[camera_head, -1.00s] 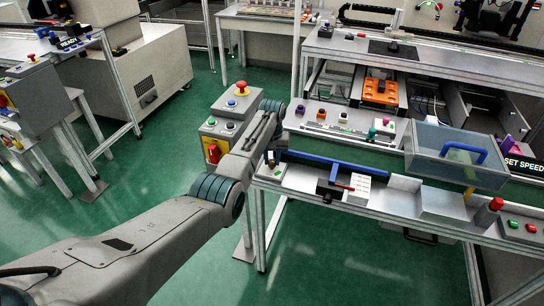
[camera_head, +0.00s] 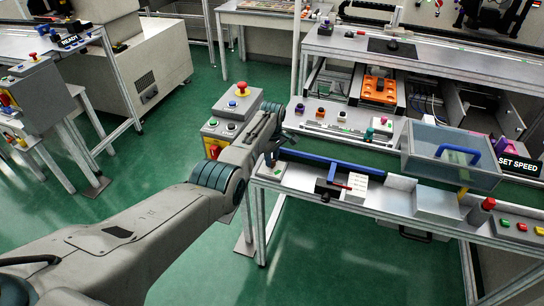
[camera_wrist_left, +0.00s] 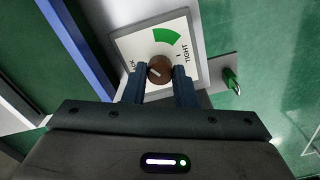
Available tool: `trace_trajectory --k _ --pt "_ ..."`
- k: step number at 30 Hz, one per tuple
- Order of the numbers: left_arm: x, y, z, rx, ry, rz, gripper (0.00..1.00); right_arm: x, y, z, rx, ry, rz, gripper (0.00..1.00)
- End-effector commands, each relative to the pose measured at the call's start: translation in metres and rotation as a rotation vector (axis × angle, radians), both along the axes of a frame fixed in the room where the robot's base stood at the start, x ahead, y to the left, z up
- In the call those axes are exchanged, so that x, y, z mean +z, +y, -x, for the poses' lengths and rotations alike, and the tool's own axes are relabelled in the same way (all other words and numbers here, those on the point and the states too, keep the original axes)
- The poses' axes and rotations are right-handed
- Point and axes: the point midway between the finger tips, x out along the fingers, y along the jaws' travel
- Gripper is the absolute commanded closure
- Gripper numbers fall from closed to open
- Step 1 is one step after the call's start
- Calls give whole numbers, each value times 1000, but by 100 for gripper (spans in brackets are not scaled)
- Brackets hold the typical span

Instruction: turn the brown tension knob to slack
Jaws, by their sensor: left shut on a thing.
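The brown tension knob (camera_wrist_left: 160,69) sits on a white dial plate (camera_wrist_left: 132,47) in the left wrist view. The plate has a green arc, the word TIGHT on its right, and a label ending in CK on its left. A pale mark on the knob points to the left, towards the CK label. My left gripper (camera_wrist_left: 160,84) is shut on the knob, one dark blue finger on each side. My right gripper is not in view.
A blue bar (camera_head: 330,160) runs along the bench beside the dial. A green toggle (camera_wrist_left: 231,83) stands right of the plate in the wrist view. A control box with a red button (camera_head: 242,88) is behind my forearm. A clear cover (camera_head: 450,155) stands farther right.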

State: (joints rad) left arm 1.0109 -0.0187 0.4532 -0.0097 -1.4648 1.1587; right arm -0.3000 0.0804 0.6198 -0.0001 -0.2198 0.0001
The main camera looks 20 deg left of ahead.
Motion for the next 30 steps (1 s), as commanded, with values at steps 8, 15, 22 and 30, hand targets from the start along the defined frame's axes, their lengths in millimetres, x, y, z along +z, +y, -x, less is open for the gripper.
trace_trajectory --k 8,15,22,30 --pt "2 1 -1 261 -3 -1 98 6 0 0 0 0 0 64" --pt "2 1 -1 488 -3 -1 98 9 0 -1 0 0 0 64" --pt "2 1 -1 694 -3 -1 98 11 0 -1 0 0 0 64" --pt "1 1 -1 878 -2 -2 98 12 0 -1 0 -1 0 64"
